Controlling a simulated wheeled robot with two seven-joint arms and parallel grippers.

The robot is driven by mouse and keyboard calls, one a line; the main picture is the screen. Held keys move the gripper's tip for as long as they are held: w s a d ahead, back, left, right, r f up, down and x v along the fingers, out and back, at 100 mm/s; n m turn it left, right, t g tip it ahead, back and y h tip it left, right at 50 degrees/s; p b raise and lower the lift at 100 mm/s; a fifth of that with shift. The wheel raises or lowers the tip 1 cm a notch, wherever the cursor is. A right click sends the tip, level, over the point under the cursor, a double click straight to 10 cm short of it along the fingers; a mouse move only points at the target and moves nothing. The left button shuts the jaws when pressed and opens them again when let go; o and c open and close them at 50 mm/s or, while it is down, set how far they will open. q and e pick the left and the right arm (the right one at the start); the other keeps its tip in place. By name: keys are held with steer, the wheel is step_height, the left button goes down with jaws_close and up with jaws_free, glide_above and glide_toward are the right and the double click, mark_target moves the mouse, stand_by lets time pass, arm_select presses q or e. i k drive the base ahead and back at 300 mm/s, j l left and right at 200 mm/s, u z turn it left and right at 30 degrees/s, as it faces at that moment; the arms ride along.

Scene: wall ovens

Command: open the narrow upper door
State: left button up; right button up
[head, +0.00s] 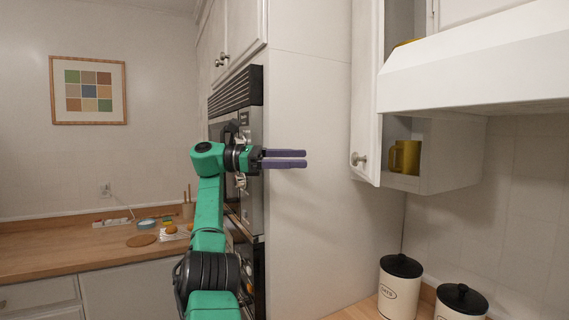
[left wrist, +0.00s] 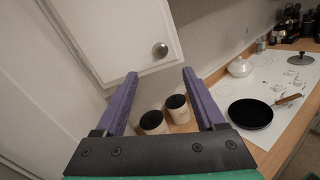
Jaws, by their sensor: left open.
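The narrow upper door (head: 367,90) is white with a round metal knob (head: 359,159) near its lower edge. It stands open in the head view, with the cabinet's inside showing to its right. My left gripper (head: 306,159) is open and empty, left of the knob and apart from it in the picture. In the left wrist view the door (left wrist: 120,35) and its knob (left wrist: 160,49) show beyond the open fingers (left wrist: 160,73). Nothing is between the fingers. My right gripper is not in view.
Two canisters (head: 400,285) stand on the counter below. A tall oven cabinet side (head: 310,220) is close to my left arm. A black pan (left wrist: 250,114) lies on the cooktop.

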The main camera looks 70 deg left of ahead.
mark_target(367, 30)
steer(key=k+j, duration=0.25)
steer(key=k, duration=0.2)
steer(key=k+j, duration=0.3)
steer(key=k, duration=0.15)
steer(key=k+j, duration=0.25)
steer(key=k, duration=0.25)
